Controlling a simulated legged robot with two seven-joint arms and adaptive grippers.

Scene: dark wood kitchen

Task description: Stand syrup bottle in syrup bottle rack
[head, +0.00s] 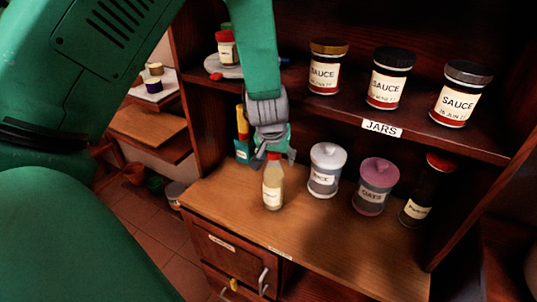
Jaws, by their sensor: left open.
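A bottle with pale yellow contents, a cream label and a red cap (273,188) stands upright on the wooden counter; it looks like the syrup bottle, though I cannot read its label. My left gripper (274,157) is open and points down at the bottle's top, its fingers around or just beside the cap. I cannot tell whether they touch it. The gripper partly hides the cap. I cannot make out a syrup bottle rack in this view. My right gripper is not in view.
Two lidded canisters, one grey (326,172) and one pink-topped (375,187), and a dark red-capped bottle (420,192) stand right of the bottle. Sauce jars (389,80) line the shelf above, labelled JARS. A teal holder (243,150) is behind. The counter front (315,232) is clear.

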